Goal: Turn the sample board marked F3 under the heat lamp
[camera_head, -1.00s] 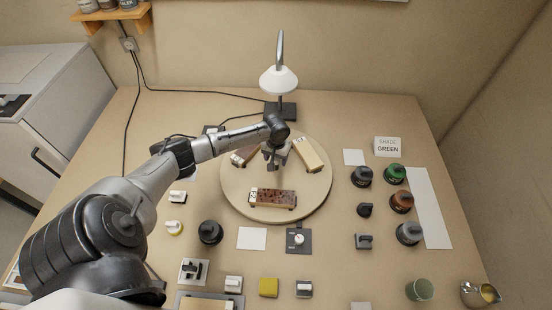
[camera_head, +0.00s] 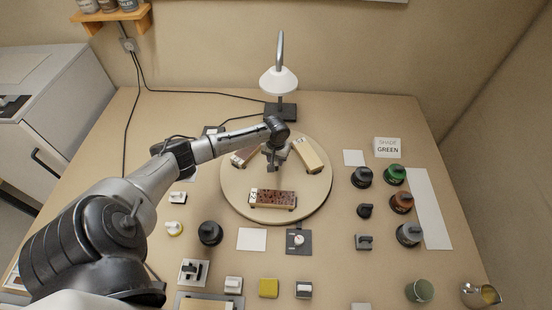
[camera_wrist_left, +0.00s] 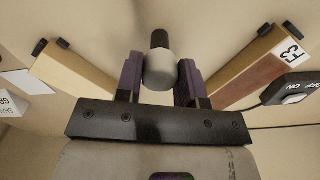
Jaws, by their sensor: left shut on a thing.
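The round turntable (camera_head: 235,195) carries three sample boards. The board marked F3 (camera_wrist_left: 262,70) is at right in the left wrist view; it appears to be the brown board (camera_head: 243,158) at the back left of the turntable in the head view. A pale board (camera_head: 308,155) lies back right, and a speckled brown board (camera_head: 274,199) lies at the front. The heat lamp (camera_head: 279,80) stands behind the turntable. My left gripper (camera_head: 272,166) is over the turntable's middle, its purple fingers shut on a grey knob (camera_wrist_left: 160,68). My right gripper is not visible.
An on/off switch (camera_wrist_left: 292,90) lies beside the F3 board in the wrist view. Dark-based pots (camera_head: 362,176) and a shade card (camera_head: 387,147) stand to the right. A small dial on a dark plate (camera_head: 306,247) and a white card (camera_head: 251,239) lie in front.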

